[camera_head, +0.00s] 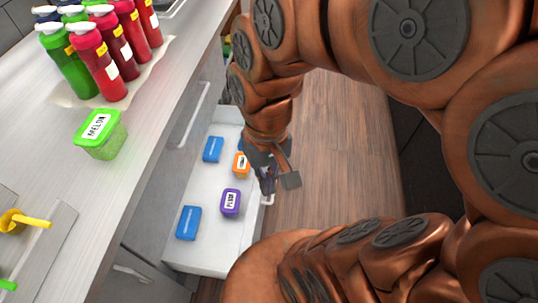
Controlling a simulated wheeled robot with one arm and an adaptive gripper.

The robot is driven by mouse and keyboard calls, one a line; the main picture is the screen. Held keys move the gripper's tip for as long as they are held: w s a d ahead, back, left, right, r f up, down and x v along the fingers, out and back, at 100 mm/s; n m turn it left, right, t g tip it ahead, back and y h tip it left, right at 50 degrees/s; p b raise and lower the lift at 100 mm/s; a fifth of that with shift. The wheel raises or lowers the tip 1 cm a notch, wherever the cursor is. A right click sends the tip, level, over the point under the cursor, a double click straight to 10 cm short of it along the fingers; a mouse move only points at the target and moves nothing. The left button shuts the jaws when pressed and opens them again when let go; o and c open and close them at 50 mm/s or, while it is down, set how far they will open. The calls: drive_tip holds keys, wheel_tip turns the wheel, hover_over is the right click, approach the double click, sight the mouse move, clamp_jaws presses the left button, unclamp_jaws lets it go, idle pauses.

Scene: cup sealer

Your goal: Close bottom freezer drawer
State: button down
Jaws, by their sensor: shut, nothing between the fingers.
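The bottom freezer drawer (212,259) is pulled out below the counter in the head view, white inside. Blue packs (188,223), an orange-lidded container (241,164) and a purple-lidded container (230,203) lie in it. My gripper (268,196) is shut and empty. It points down at the drawer's right side, by the light drawer handle (269,200). I cannot tell whether it touches the handle. My arm hides part of the drawer's far right side.
The counter (150,130) runs along the left, with several red and green bottles (99,65) on a mat and a green-lidded container (101,133). A yellow scoop (22,220) lies at far left. Wooden floor (345,150) is clear right of the drawer.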

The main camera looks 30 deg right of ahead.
drive_tip(key=w+d+f+m+t+y+b, duration=0.1)
drive_tip(key=w+d+f+m+y+b, duration=0.4)
drive_tip(key=w+f+b, duration=0.55)
drive_tip(key=w+d+f+m+t+b, duration=0.2)
drive_tip(key=w+f+m+b, duration=0.4)
drive_tip(key=w+f+b, duration=0.4)
drive_tip(key=w+d+f+m+t+y+b, duration=0.1)
drive_tip(key=w+d+f+m+t+b, duration=0.15)
drive_tip(key=d+f+m+b, duration=0.65)
drive_tip(key=w+d+f+m+t+b, duration=0.25)
drive_tip(key=d+f+m+b, duration=0.4)
drive_tip(key=d+f, duration=0.75)
drive_tip(key=shift+n, duration=0.95)
drive_tip(key=w+a+f+b, duration=0.1)
drive_tip(key=w+a+b, duration=0.1)
drive_tip(key=w+a+f+b, duration=0.1)
drive_tip(key=a+f+b, duration=0.1)
drive_tip(key=w+a+f+b, duration=0.1)
drive_tip(key=w+a+b, duration=0.1)
drive_tip(key=shift+w+f, duration=0.25)
drive_tip(key=shift+w, duration=0.05)
drive_tip(key=shift+w+a+r+b, duration=0.1)
drive_tip(key=shift+w+a+b, duration=0.25)
drive_tip(key=shift+a, duration=0.1)
drive_tip(key=shift+r, duration=0.1)
